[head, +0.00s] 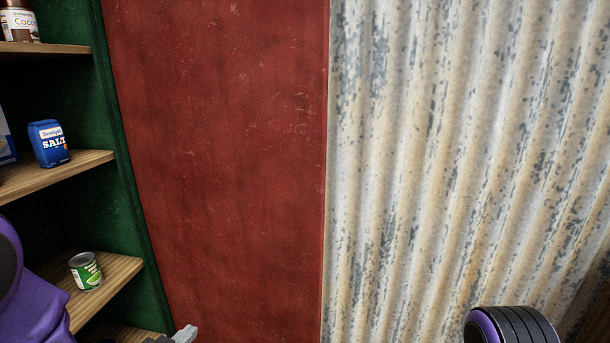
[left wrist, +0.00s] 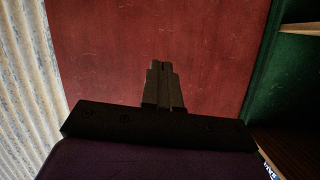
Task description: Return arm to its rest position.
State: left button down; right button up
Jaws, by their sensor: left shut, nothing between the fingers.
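My left gripper (head: 186,333) shows at the bottom edge of the head view, in front of the red panel and to the right of the shelves. Only its grey fingertip end is in view there. In the left wrist view the left gripper (left wrist: 162,72) has its two dark fingers together, with nothing between them. It faces the red panel (left wrist: 210,50) and appears apart from it. A purple part of my left arm (head: 35,290) fills the lower left of the head view. A purple and black part of my right arm (head: 512,326) shows at lower right; the right gripper is not visible.
Green shelving with wooden boards stands at left. It holds a cocoa tin (head: 20,22), a blue salt container (head: 48,144) and a green-labelled can (head: 85,271). A corrugated metal wall (head: 450,150) is at right. The space before the red panel looks clear.

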pick_arm(q)
jog(key=s+a+f+n+g+y, duration=0.2)
jog(key=s+f+n, duration=0.2)
jog(key=f, duration=0.3)
jog(key=s+a+f+n+g+y, duration=0.2)
jog(key=s+f+n+g, duration=0.15)
jog(key=f, duration=0.25)
jog(key=s+f+n+g+y, duration=0.1)
jog(key=s+f+g, duration=0.1)
jog(key=s+f, duration=0.4)
jog(key=s+a+f+n+g+y+p, duration=0.1)
jog(key=s+f, duration=0.5)
jog(key=s, duration=0.9)
jog(key=n+g, duration=0.1)
jog(key=g, duration=0.1)
jog(key=shift+f+g, duration=0.2)
jog(key=shift+g, duration=0.15)
jog(key=shift+s+a, duration=0.1)
jog(key=shift+s, duration=0.1)
